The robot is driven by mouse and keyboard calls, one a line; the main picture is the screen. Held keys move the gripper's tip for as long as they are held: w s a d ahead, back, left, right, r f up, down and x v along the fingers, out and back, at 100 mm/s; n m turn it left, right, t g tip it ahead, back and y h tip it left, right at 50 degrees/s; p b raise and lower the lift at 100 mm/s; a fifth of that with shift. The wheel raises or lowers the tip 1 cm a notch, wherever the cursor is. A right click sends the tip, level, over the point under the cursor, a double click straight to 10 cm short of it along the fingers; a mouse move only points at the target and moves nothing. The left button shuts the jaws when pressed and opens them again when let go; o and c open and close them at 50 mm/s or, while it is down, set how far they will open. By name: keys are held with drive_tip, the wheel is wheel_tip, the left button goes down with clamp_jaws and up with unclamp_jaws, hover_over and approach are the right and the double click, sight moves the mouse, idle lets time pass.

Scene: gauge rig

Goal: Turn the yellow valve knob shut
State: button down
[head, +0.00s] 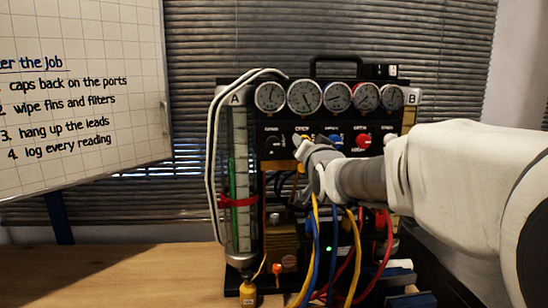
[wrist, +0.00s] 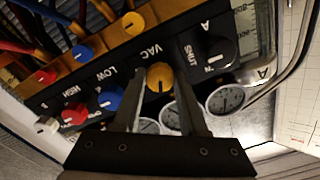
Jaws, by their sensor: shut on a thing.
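The yellow valve knob (wrist: 159,77) sits between the two fingers of my gripper (wrist: 160,70) in the wrist view, and a dark pointer line shows on its face. The fingers are closed on its sides. In the head view my gripper (head: 305,150) reaches the panel from the right and hides most of the knob. The black panel (wrist: 135,62) carries the knob in a row with a black knob (wrist: 213,50), a blue knob (wrist: 108,97) and a red knob (wrist: 73,114).
Several round gauges (head: 305,96) line the panel above the knobs. Yellow, blue and red hoses (head: 313,250) hang below my gripper. A clear tube with a green column (head: 240,180) stands left. The wooden table (head: 130,270) is clear at left; a whiteboard (head: 80,130) hangs behind.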

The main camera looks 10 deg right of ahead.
drive_tip(key=shift+m+b, duration=6)
drive_tip(key=shift+m, duration=0.8)
drive_tip(key=shift+c, duration=2.2)
unclamp_jaws()
